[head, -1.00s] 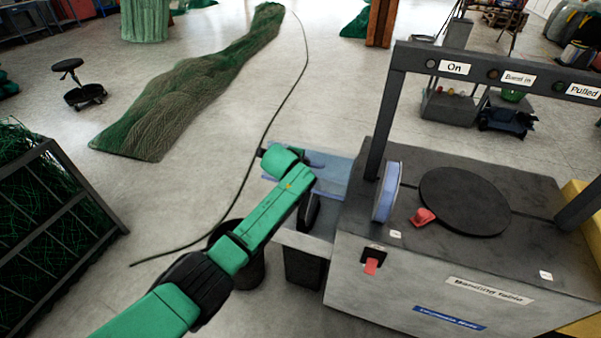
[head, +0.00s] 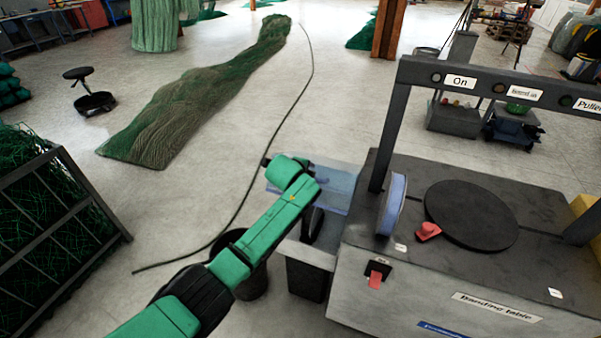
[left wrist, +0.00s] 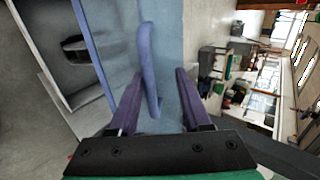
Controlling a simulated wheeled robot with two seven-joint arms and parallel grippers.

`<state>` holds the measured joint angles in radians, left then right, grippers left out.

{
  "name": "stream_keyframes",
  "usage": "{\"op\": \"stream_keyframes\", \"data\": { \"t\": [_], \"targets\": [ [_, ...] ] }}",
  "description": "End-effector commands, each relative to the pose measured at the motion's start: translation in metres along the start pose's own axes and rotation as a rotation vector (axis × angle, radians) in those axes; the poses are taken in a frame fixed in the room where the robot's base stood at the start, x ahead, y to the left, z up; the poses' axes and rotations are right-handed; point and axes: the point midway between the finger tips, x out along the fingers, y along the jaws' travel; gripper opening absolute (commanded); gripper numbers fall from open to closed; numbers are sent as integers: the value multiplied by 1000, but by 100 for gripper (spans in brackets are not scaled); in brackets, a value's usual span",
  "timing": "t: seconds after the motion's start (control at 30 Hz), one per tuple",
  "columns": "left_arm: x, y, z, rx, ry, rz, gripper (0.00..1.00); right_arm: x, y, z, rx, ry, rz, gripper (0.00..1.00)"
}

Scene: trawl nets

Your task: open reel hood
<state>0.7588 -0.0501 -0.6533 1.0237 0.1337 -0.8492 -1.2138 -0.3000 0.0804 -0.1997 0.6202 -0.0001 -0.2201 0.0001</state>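The reel hood (head: 341,188) is a translucent blue panel at the left end of the banding table, beside a pale housing with a dark reel (head: 313,224). Its exact tilt is hard to tell. My left gripper (left wrist: 160,78) is over the hood; in the head view my green arm hides its fingers. In the left wrist view its two purple fingers are apart, with the blue bar handle (left wrist: 148,62) of the hood (left wrist: 172,35) between them, closer to the left finger. No firm grip shows. My right gripper is out of view.
The banding table (head: 370,165) stands right of my left arm, with a dark frame (head: 392,130), a blue spool (head: 391,205), a black disc (head: 470,215) and red levers. A dark bin (head: 252,280) stands below my arm. Open floor and a net (head: 190,110) lie beyond.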

Motion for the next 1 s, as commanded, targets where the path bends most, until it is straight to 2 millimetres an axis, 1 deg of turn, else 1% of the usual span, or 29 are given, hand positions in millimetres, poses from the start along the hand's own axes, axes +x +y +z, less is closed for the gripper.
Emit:
{"op": "stream_keyframes", "data": {
  "t": [0.17, 0.37, 0.6, 0.7, 0.83, 1.0],
  "targets": [
    [-22, -1, 0, 0, 1, -3, 47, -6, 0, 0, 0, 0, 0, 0],
    [-52, 0, 0, 1, 0, -3, 47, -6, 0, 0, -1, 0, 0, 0],
    [-107, 1, 1, 0, -2, -2, 47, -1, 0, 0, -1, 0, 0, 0],
    [-125, 1, 1, 0, -1, -1, 47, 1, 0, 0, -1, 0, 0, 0],
    [-136, 1, 0, -1, 0, 0, 47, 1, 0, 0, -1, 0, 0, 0],
    [-137, 0, 0, -1, 0, 1, 47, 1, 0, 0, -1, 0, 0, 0]
  ]
}}
